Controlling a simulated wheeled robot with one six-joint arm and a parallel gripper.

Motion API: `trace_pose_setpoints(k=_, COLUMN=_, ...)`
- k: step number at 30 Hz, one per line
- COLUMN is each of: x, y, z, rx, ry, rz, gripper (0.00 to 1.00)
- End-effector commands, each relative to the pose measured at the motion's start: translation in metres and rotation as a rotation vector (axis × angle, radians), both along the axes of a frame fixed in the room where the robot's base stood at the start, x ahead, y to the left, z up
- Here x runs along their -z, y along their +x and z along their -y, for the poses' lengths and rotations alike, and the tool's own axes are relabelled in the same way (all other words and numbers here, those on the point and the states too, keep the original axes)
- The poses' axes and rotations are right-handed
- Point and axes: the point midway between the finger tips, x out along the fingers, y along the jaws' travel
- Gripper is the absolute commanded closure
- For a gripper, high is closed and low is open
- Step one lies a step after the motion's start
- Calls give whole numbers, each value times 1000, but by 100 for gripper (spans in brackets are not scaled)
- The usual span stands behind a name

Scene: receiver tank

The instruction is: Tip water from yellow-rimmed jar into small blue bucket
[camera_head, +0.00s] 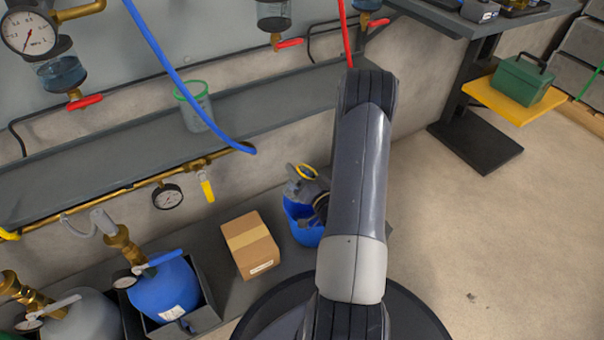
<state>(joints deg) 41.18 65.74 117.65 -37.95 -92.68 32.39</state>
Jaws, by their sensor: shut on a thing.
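The yellow-rimmed jar (302,171) shows mainly as a yellow ring, with its body largely hidden by my gripper. My gripper (305,188) is shut on this jar and holds it above the small blue bucket (300,233). My arm covers the right side of the gripper and part of the bucket. The bucket stands on the low grey platform, right of a cardboard box. I cannot tell how far the jar is tilted or see water in it. The inside of the bucket is mostly hidden too.
A green-rimmed jar (195,106) stands on the grey shelf (110,160). The cardboard box (250,244) is close left of the bucket. A blue hose (180,82), brass pipes and a yellow-handled valve (207,190) are nearby. Open floor lies to the right.

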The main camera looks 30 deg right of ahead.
Motion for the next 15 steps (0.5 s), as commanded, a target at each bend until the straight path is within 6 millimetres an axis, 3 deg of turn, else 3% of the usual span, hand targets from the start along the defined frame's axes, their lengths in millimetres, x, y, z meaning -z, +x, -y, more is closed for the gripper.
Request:
trace_pose_setpoints(k=10, x=-1, y=0, z=0, rx=1, ry=22, rz=2, gripper=76)
trace_pose_setpoints(k=15, x=-7, y=0, z=1, rx=1, ry=150, rz=9, gripper=76)
